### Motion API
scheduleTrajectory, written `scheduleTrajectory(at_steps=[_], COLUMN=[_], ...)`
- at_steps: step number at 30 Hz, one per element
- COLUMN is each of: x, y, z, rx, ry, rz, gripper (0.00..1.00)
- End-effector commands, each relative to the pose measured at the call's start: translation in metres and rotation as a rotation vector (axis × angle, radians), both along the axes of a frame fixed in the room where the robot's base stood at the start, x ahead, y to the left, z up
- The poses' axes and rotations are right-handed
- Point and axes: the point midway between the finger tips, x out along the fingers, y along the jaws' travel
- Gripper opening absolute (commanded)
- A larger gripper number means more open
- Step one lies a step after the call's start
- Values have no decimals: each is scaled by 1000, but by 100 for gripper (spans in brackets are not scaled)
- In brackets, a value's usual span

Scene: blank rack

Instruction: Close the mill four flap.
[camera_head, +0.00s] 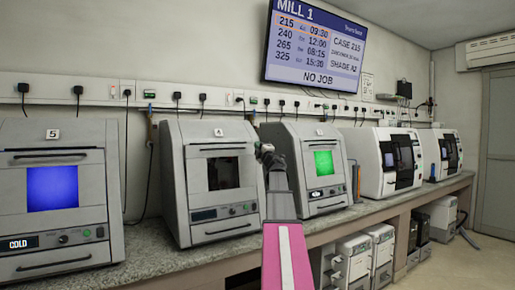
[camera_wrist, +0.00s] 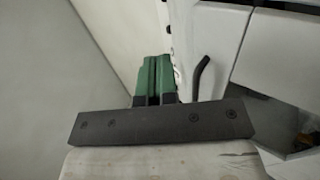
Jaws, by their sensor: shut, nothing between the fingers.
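A grey machine labelled 4 (camera_head: 218,132) stands on the bench left of centre in the head view, with a dark front window (camera_head: 223,173) and controls below. I cannot tell which part is its flap, or whether it is open. My gripper (camera_head: 267,152) shows small and dark at the end of my arm, in front of the gap between this machine and its right neighbour. In the wrist view my gripper's green fingers (camera_wrist: 152,75) are together and empty. They are beside a pale panel (camera_wrist: 205,30) and a bent black rod (camera_wrist: 201,72); contact is unclear.
A machine labelled 5 (camera_head: 52,133) with a blue window stands left. A green-windowed machine (camera_head: 323,161) and two white machines (camera_head: 387,146) stand right on the same bench (camera_head: 165,262). A wall screen (camera_head: 315,45) hangs above. Boxes (camera_head: 355,258) stand under the bench.

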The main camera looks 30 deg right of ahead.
Motion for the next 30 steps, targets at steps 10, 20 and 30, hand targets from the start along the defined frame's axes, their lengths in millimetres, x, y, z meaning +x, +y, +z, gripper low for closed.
scheduleTrajectory(at_steps=[10,20,30], x=[-61,-78,-88], y=[-5,-7,-18], z=[7,15,33], rx=[-2,89,806], ry=[0,-24,-161], rz=[-3,12,158], gripper=[0,21,21])
